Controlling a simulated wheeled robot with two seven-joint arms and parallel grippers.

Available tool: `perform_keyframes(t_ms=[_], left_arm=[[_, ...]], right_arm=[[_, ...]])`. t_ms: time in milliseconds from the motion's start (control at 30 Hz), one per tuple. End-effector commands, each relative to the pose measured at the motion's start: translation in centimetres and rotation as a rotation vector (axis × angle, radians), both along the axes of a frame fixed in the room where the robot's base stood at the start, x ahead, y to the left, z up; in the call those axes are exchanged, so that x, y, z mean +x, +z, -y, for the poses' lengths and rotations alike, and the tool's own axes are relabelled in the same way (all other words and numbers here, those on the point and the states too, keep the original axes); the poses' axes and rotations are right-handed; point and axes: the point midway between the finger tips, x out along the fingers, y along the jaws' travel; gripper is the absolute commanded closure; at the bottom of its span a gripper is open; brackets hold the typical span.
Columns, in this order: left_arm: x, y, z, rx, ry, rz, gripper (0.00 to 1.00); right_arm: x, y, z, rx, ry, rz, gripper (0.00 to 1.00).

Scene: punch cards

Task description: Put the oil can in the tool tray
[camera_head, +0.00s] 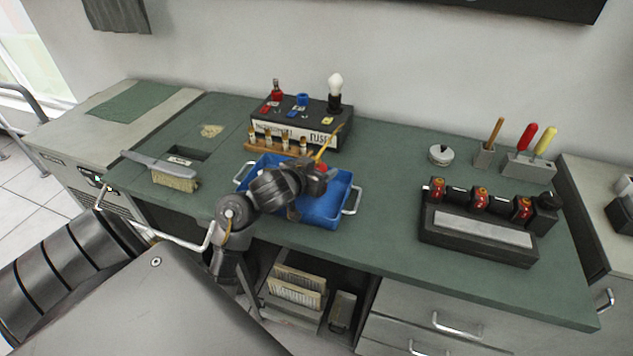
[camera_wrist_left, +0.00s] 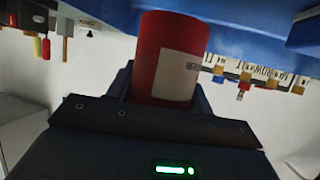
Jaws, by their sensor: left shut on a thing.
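The blue tool tray (camera_head: 322,212) sits on the green bench top, with metal handles at its ends. My left gripper (camera_head: 318,174) is over the tray and shut on the oil can (camera_head: 321,167). In the head view only a bit of the can's red body and its thin yellow spout show; the gripper hides the rest. In the left wrist view the red can (camera_wrist_left: 165,58) with a pale label stands between the jaws, and the blue tray (camera_wrist_left: 262,38) is close to its end. I cannot tell whether the can touches the tray. My right gripper is out of view.
Behind the tray stand a wooden rack (camera_head: 283,143) of small fuses and a black fuse box (camera_head: 300,124). A brush (camera_head: 172,177) lies left. A black block with red parts (camera_head: 478,233) and screwdriver holders (camera_head: 529,167) are right. Bench between tray and block is clear.

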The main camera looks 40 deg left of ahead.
Motion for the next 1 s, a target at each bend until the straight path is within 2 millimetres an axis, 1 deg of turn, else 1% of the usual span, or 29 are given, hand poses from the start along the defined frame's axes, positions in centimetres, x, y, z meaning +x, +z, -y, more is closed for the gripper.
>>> perform_keyframes(t_ms=[67, 133, 200, 300, 400, 667, 800, 833, 1000], left_arm=[[0.0, 0.0, -0.1, 0.001, 0.0, 0.001, 0.78], [0.1, -0.5, -0.3, 0.001, 0.001, -0.001, 0.78], [0.2, -1.4, -1.0, 0.0, 0.001, -0.001, 0.78], [0.2, -3.3, -0.7, -0.004, 0.001, -0.001, 0.78], [0.2, -4.0, -0.8, -0.002, 0.001, 0.0, 0.78], [0.2, -3.9, -0.8, 0.002, -0.001, 0.001, 0.78], [0.2, -4.3, -0.8, 0.001, 0.0, 0.0, 0.78], [0.1, -4.3, -0.8, 0.001, 0.0, -0.001, 0.47], [0.2, -4.2, -0.8, 0.001, 0.0, -0.001, 0.27]], right_arm=[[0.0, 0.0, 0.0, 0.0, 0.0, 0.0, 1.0], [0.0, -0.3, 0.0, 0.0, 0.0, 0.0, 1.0], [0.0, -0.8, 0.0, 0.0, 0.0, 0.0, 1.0], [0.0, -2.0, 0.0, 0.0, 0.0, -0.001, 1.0], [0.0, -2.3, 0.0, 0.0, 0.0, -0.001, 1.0], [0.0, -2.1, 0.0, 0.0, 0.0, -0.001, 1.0], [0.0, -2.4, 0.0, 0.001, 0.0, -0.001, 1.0], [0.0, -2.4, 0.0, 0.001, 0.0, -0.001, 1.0], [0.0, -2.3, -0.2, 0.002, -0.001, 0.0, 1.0]])
